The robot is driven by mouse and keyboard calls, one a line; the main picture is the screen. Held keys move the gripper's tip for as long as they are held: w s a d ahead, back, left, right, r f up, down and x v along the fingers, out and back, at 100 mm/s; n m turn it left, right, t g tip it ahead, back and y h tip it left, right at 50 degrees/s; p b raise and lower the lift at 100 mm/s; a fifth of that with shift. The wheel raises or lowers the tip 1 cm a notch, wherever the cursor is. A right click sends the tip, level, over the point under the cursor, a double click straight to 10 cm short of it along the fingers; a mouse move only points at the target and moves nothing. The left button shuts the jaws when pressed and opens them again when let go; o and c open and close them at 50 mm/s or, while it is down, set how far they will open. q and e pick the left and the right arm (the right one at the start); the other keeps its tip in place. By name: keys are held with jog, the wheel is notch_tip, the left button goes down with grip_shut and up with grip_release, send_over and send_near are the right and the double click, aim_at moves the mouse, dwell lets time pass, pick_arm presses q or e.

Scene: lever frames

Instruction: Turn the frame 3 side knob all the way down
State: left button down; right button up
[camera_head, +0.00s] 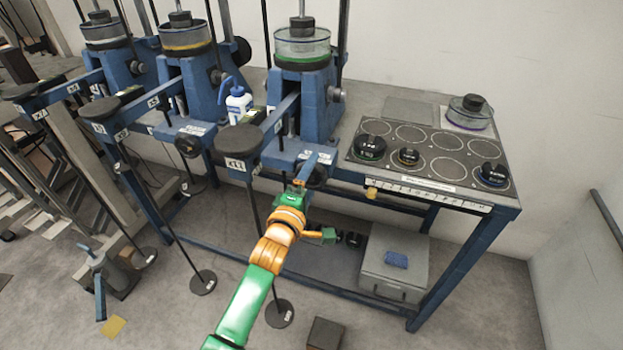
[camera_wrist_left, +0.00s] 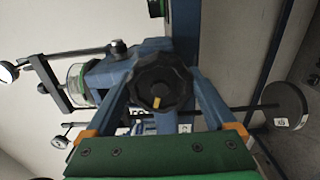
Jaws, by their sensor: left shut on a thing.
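The third blue lever frame (camera_head: 312,100), the rightmost of the row, stands on the bench with a round glass dish on top. My left gripper (camera_head: 314,170) is at the front of this frame, its arm coming up from below. In the left wrist view, a black lobed knob (camera_wrist_left: 160,80) with a short yellow mark sits between the two fingers of my left gripper (camera_wrist_left: 165,95), which is shut on it. In the head view, the knob (camera_head: 318,180) is partly hidden by the gripper. My right gripper is not in view.
A weighted lever arm (camera_head: 238,140) juts out left of my left arm, with a rod and disc hanging below. Another black knob (camera_head: 188,145) is on the middle frame. A panel with round weights (camera_head: 430,155) lies to the right. A grey box (camera_head: 393,265) is on the lower shelf.

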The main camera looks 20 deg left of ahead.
aim_at(310, 178)
pick_arm(q)
grip_release()
jog(key=shift+r+n, duration=0.1)
jog(key=shift+n, duration=0.5)
jog(key=shift+w+a, duration=0.1)
jog(key=s+p, duration=0.4)
jog(key=s, duration=0.1)
jog(key=shift+s+r, duration=0.1)
jog(key=shift+s, duration=0.1)
jog(key=shift+s+a+f, duration=0.1)
jog(key=shift+s+f, duration=0.1)
jog(key=shift+s, duration=0.1)
